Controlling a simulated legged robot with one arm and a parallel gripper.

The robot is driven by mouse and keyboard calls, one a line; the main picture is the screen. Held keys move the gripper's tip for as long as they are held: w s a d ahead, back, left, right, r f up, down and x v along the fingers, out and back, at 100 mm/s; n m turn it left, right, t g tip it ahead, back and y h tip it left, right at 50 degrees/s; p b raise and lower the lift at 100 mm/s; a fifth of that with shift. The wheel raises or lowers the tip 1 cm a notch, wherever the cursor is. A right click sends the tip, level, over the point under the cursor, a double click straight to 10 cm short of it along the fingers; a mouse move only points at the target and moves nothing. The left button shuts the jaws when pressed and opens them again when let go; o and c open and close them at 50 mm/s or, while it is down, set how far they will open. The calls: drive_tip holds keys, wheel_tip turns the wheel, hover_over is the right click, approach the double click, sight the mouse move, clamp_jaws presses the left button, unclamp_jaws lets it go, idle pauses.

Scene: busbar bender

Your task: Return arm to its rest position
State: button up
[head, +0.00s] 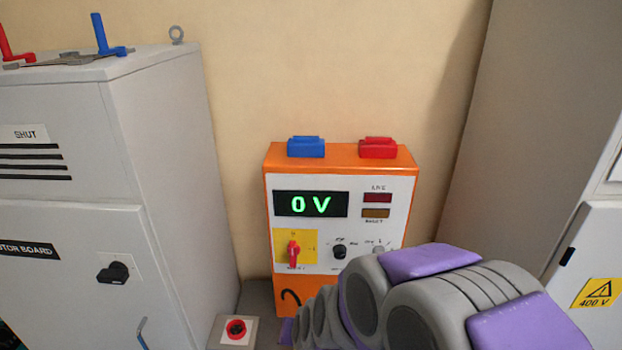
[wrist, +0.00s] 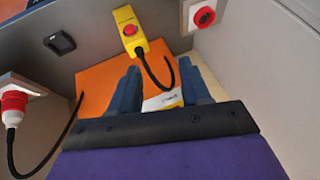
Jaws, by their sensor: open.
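My arm (head: 430,300), grey with purple covers, reaches in from the lower right of the head view, in front of the lower right part of an orange device (head: 412,215). Its gripper end cannot be made out in the head view. In the wrist view my gripper (wrist: 163,78) has two dark blue fingers, spread apart. No held object shows between them. An orange surface (wrist: 96,82) and a small white and yellow label (wrist: 163,101) lie behind the fingers.
The orange device has a display (head: 310,204) reading 0 V, with blue (head: 306,148) and red (head: 378,149) blocks on top. Grey cabinets stand left (head: 165,150) and right (head: 520,130). The wrist view shows a yellow box with a red button (wrist: 130,30), a black cable and red plugs (wrist: 14,101).

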drive_tip(key=s+d+r+g+h+b, duration=0.1)
drive_tip(key=s+d+g+b, duration=0.1)
drive_tip(key=s+d, duration=0.3)
drive_tip(key=s+d+r+g+h+b, duration=0.1)
drive_tip(key=s+d, duration=0.5)
drive_tip(key=s, duration=0.6)
drive_tip(key=s+d+r+g+h+b, duration=0.1)
drive_tip(key=s+d+r+g+b, duration=0.1)
drive_tip(key=s+d, duration=0.4)
drive_tip(key=s+g+b, duration=0.1)
drive_tip(key=s+g, duration=0.1)
drive_tip(key=s, duration=0.1)
drive_tip(key=shift+s+d+n, duration=0.2)
drive_tip(key=shift+s+n, duration=0.05)
drive_tip(key=shift+n, duration=0.15)
drive_tip(key=shift+d, duration=0.2)
